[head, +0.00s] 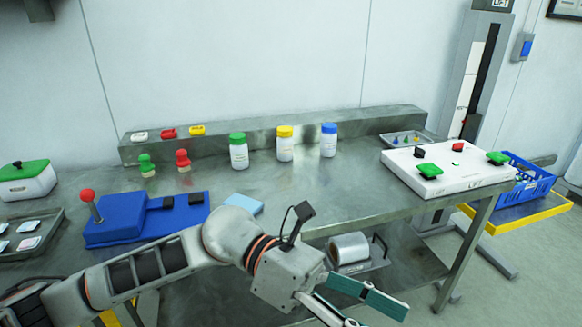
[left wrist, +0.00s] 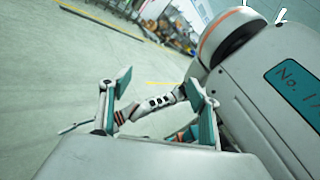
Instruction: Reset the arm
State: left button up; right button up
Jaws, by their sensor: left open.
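My left arm comes in from the left in the head view and reaches across the front of the metal table. Its gripper (head: 365,311) is open and empty in front of the table's front edge, partly cut by the bottom of the frame. In the left wrist view the two teal-padded fingers of this gripper (left wrist: 157,112) stand wide apart with nothing held. Behind them, part of my other arm shows in the gap; its far end is mostly hidden by a finger.
On the metal table (head: 320,196) are a blue box with a red-knobbed lever (head: 125,222), green, yellow and blue-capped bottles (head: 285,147), and a white box with green knobs (head: 450,178). A blue crate (head: 520,182) stands right. A roll (head: 350,248) lies on the lower shelf.

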pick_arm(q)
jog(key=w+a+r+n+t+h, duration=0.25)
jog(key=w+n+t+h, duration=0.75)
jog(key=n, duration=0.7)
jog(key=w+a+f+n+t+y, duration=0.45)
jog(key=f+n+t, duration=0.2)
jog(key=n, duration=0.25)
jog(key=w+a+f+n+t+y, duration=0.4)
jog(key=a+f+n+t+y, duration=0.15)
jog(key=n+t, duration=0.3)
jog(key=s+a+f+n+g+y+p, duration=0.15)
jog(key=a+f+n+y, duration=0.35)
jog(key=f, duration=0.5)
jog(key=s+a+f+n+y+b, duration=0.1)
jog(key=s+a+f+n+y, duration=0.2)
jog(key=a+f+n, duration=0.45)
jog(key=s+a+f+n+g+y, duration=0.1)
jog(key=s+a+f+g+y, duration=0.1)
jog(key=s+f, duration=0.4)
jog(key=s+a+f+n+g+y, duration=0.1)
jog(key=s+a+f+n+g, duration=0.1)
jog(key=s+a+f, duration=0.3)
notch_tip(320, 180, down, 5)
jog(key=shift+s+r+y+p, duration=0.2)
jog(key=shift+s+y+p, duration=0.1)
jog(key=shift+s+y, duration=0.15)
